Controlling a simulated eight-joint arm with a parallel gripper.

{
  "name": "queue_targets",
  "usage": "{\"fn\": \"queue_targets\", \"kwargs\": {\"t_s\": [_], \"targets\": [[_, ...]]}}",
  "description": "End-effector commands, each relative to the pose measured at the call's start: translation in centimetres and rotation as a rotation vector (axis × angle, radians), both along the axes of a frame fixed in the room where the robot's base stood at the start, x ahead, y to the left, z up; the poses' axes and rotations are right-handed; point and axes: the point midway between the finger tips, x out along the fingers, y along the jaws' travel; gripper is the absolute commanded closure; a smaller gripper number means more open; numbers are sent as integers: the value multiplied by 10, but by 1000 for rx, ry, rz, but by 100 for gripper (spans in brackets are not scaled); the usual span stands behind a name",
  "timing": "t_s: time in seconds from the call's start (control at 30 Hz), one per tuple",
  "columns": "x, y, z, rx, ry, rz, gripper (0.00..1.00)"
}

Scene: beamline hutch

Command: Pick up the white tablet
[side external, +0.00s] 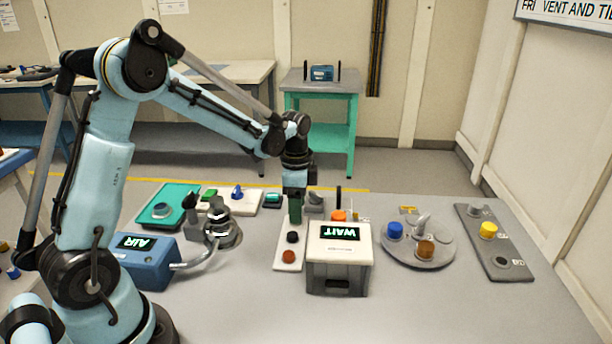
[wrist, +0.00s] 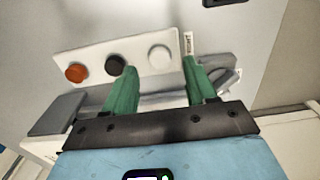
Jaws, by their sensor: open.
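The white tablet (wrist: 159,57) is a round disc at the right end of a white strip plate (wrist: 134,46) in the wrist view. A black disc (wrist: 115,65) and an orange disc (wrist: 76,73) sit beside it on the same strip. My gripper (wrist: 160,70) is open, with its two green fingers apart and the tablet showing between and beyond their tips. In the side external view my gripper (side external: 295,212) points down over the far end of the strip (side external: 291,248). The tablet is hidden there by the fingers. Whether the fingers touch the strip cannot be told.
A white-topped box reading WAIT (side external: 340,258) stands close to the strip's right. A blue AIR box (side external: 148,264) and a round metal device (side external: 222,235) are left. A grey round plate (side external: 405,259) and a dark grey board (side external: 480,225) lie right. The front table is clear.

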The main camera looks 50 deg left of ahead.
Motion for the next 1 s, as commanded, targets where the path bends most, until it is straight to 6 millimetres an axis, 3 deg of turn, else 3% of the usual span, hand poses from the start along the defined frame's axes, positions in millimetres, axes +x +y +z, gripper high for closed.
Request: {"fn": "queue_targets", "kwargs": {"t_s": [0.2, 0.43, 0.8, 1.0], "targets": [[0, 0, -21, 0, 0, 0, 44], [0, 0, -22, 0, 0, 0, 44], [0, 0, -22, 0, 0, 0, 99], [0, 0, -22, 0, 0, 0, 100]]}}
